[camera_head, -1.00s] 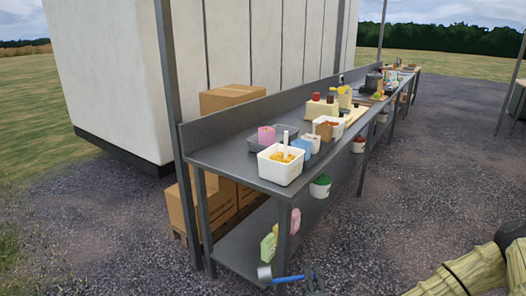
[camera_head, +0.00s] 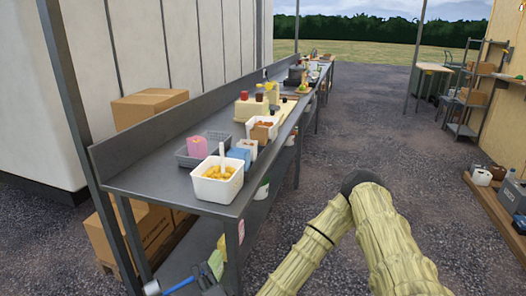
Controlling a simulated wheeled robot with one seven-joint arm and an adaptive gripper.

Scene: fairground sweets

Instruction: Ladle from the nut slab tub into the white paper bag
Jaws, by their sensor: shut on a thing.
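My gripper (camera_head: 208,282) is low at the bottom edge, beside the near end of the steel table and below its top. It is shut on the blue handle of a ladle (camera_head: 179,285); the ladle's pale metal cup (camera_head: 152,287) points left. A white tub (camera_head: 210,194) with yellow-orange pieces and an upright white handle stands at the table's near front corner. Behind it another white tub (camera_head: 252,123) holds reddish-brown contents; I cannot tell which is the nut slab tub. A small white container (camera_head: 249,146), possibly the paper bag, stands between them.
A blue packet (camera_head: 238,156) stands beside the near tub. A grey crate (camera_head: 184,156) holds a pink block (camera_head: 197,146). Bottles (camera_head: 272,93) and a cream box (camera_head: 247,107) stand farther back. A table post (camera_head: 78,130) rises at left. Gravel right of the table is open.

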